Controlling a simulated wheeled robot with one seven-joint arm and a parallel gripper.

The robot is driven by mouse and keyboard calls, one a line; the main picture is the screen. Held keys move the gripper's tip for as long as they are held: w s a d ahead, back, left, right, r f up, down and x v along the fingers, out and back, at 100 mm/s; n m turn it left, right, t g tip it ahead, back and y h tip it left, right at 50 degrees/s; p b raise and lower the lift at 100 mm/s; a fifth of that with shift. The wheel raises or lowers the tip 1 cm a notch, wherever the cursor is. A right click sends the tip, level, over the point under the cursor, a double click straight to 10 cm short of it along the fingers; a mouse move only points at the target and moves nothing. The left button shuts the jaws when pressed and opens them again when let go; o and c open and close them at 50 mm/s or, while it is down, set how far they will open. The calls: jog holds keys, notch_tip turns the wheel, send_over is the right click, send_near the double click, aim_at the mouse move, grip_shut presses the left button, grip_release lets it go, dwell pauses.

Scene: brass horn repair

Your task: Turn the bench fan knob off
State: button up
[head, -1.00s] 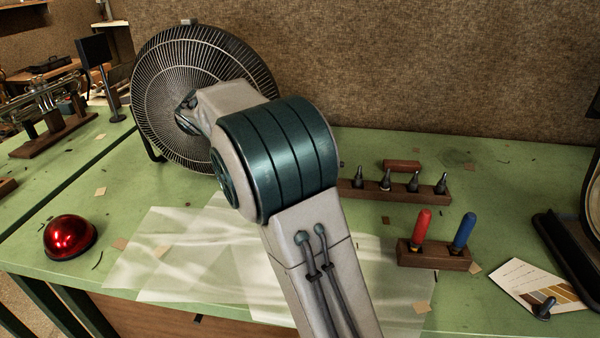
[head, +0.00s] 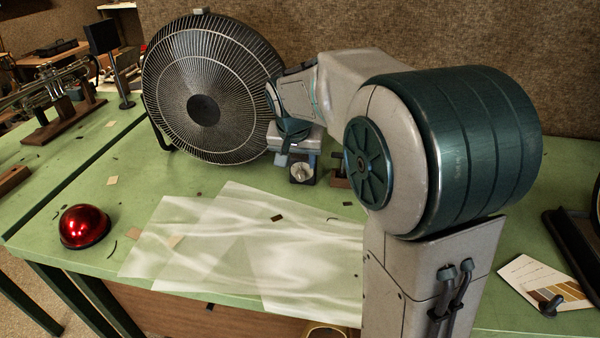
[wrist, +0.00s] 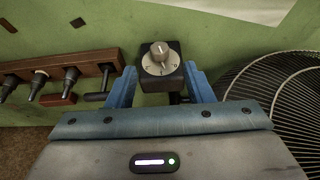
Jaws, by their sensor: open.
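The fan knob (wrist: 159,49) is a small beige knob on a pale round dial, on a dark box. In the wrist view it lies between the two blue fingertips of my gripper (wrist: 162,85). The gripper is open, with a finger on each side of the box; I cannot tell whether they touch it. In the head view the knob (head: 300,171) shows just below my gripper (head: 295,160), beside the bench fan (head: 205,95). The fan's round wire grille also shows in the wrist view (wrist: 285,100).
A wooden rack (wrist: 85,80) of dark-tipped tools stands close beside the knob box. A red dome (head: 84,226) sits at the bench's left front. Translucent sheets (head: 240,250) cover the bench middle. A colour card (head: 540,280) lies at the right.

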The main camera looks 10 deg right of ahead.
aim_at(300, 173)
jog(key=x, duration=0.6)
jog(key=shift+w+d+f, duration=0.1)
jog(key=shift+f, duration=0.15)
jog(key=c, duration=1)
